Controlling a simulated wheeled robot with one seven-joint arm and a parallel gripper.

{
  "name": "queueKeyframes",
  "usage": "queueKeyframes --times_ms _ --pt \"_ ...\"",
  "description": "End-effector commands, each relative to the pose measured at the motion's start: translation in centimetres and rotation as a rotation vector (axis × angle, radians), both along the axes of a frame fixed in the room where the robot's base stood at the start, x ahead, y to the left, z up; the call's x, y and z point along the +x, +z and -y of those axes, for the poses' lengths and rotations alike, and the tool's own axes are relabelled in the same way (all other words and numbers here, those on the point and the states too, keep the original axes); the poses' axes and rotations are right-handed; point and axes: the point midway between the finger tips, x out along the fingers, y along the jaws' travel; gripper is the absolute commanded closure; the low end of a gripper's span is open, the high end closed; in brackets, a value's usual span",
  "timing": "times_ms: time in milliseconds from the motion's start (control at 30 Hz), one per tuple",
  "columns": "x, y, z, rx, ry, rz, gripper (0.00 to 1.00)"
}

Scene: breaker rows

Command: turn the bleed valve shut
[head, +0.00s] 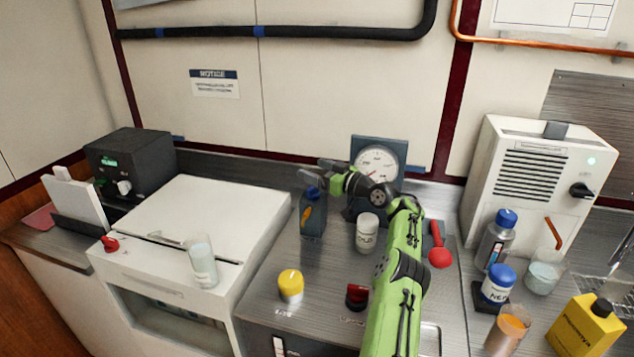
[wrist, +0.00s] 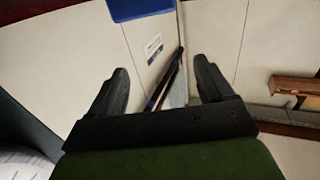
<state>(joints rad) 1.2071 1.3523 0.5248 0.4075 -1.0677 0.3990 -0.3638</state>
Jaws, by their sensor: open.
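No valve label is readable, so I cannot tell which control is the bleed valve. The head view shows a yellow knob (head: 290,286) and a dark-based red knob (head: 357,296) on the grey worktop, a red-handled piece (head: 439,250) further right, and a small red knob (head: 110,244) on the white cabinet's front. My gripper (head: 318,171) is up near the dark blue-capped bottle (head: 313,218), pointing left, away from all of these. In the wrist view my gripper (wrist: 163,85) is open, with nothing held between its fingers.
A round gauge (head: 378,166) stands behind my arm, and a white jar (head: 367,233) stands left of it. A glass (head: 202,262) stands on the white cabinet (head: 225,215). Bottles and beakers crowd the right side near a white machine (head: 525,185).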

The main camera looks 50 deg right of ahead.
Motion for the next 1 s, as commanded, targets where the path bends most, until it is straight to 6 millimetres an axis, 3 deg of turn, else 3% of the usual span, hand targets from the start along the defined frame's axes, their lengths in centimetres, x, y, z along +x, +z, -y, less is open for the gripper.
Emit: queueKeyframes --times_ms 33,167,467,567,667,733,800,900,1000 --pt "0.0 1.7 0.0 0.001 0.000 0.001 0.19" --pt "0.0 3.5 0.0 0.001 0.000 0.000 0.19" --pt "0.0 3.7 0.0 0.002 0.001 -0.002 0.19" --pt "0.6 4.1 -0.8 0.001 0.016 -0.012 0.33" --pt "3.6 5.9 -5.5 -0.004 0.091 -0.083 0.48" --pt "6.2 7.3 -11.3 -0.014 0.166 -0.181 0.57" --pt "7.8 8.5 -17.6 -0.033 0.226 -0.295 0.57" --pt "8.0 9.4 -25.8 -0.068 0.273 -0.457 0.57" --pt "5.8 9.9 -32.9 -0.112 0.277 -0.605 0.57"
